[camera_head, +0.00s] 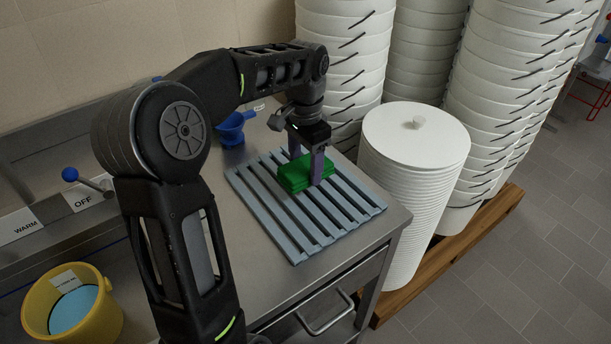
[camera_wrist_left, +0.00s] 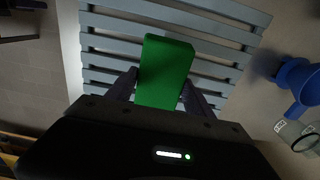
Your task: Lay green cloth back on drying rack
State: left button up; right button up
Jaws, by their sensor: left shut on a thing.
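The green cloth (camera_head: 303,176) is a folded block at the drying rack, a light blue slatted rack (camera_head: 300,233) on the steel counter. My left gripper (camera_head: 308,168) is shut on the cloth, with one finger on each side of it. In the left wrist view the cloth (camera_wrist_left: 166,70) sits between the fingers of the gripper (camera_wrist_left: 160,88), with the slats of the rack (camera_wrist_left: 205,18) behind it. I cannot tell whether the cloth rests on the slats or is just above them. My right gripper is not in view.
A blue funnel-like item (camera_head: 231,131) stands behind the rack; it also shows in the wrist view (camera_wrist_left: 297,82). A yellow bucket (camera_head: 100,325) is at lower left. Tall stacks of white buckets (camera_head: 345,60) and lids (camera_head: 398,215) stand close beside the counter's right edge.

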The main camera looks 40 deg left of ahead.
aim_at(305, 176)
pick_arm(q)
notch_tip(305, 176, down, 4)
jog(key=shift+r, duration=0.25)
jog(key=shift+f, duration=0.1)
jog(key=shift+f, duration=0.2)
jog(key=o, duration=1.4)
jog(key=shift+o, duration=0.2)
jog(key=shift+r, duration=0.1)
